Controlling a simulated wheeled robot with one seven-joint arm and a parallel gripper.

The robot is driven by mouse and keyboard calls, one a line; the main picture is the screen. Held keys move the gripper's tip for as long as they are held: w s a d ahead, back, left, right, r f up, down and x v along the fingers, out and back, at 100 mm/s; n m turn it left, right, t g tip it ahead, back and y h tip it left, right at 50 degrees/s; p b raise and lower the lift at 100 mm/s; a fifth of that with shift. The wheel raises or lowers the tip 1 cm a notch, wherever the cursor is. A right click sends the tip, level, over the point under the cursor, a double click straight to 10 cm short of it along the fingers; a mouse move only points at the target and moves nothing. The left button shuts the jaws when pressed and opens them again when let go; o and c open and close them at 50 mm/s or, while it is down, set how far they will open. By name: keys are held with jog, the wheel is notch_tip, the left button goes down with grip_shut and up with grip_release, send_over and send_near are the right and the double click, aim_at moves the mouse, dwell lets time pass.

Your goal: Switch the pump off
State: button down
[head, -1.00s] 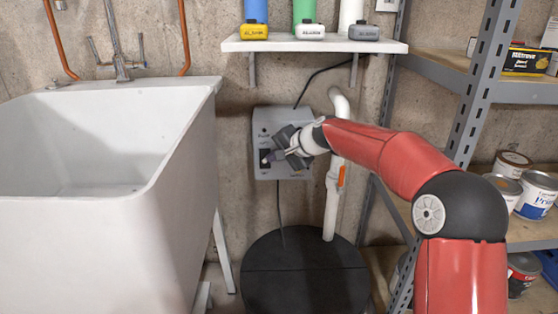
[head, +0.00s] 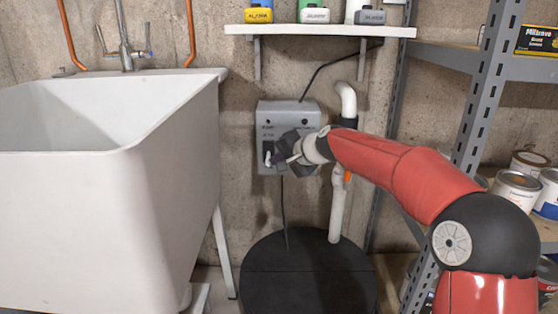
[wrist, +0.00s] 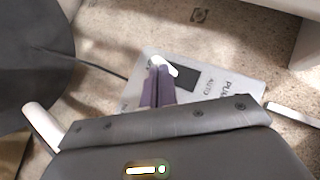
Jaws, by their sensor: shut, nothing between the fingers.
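The grey pump control box (head: 287,112) is fixed to the concrete wall above the black round lid. In the wrist view its face (wrist: 222,82) shows the labels AUTO and PUMP. A dark switch plate (wrist: 187,76) carries a white lever (wrist: 162,66), which lies at the plate's end away from the AUTO label. In the head view the lever (head: 267,159) is low on the plate. My gripper (wrist: 158,72) is shut and empty, its purplish fingertips at the lever, overlapping it in view; I cannot tell whether they touch. My gripper hides the box's lower right part.
A white sink (head: 165,150) stands at the left. A white shelf (head: 320,31) with bottles is above the box. A white pipe (head: 337,205) rises from the black lid (head: 305,262), just right of the box. Metal shelving (head: 490,80) with paint cans stands right.

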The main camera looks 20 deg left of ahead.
jog(key=shift+r, duration=0.15)
jog(key=shift+r+p, duration=0.7)
jog(key=shift+p, duration=0.05)
jog(key=shift+d, duration=0.1)
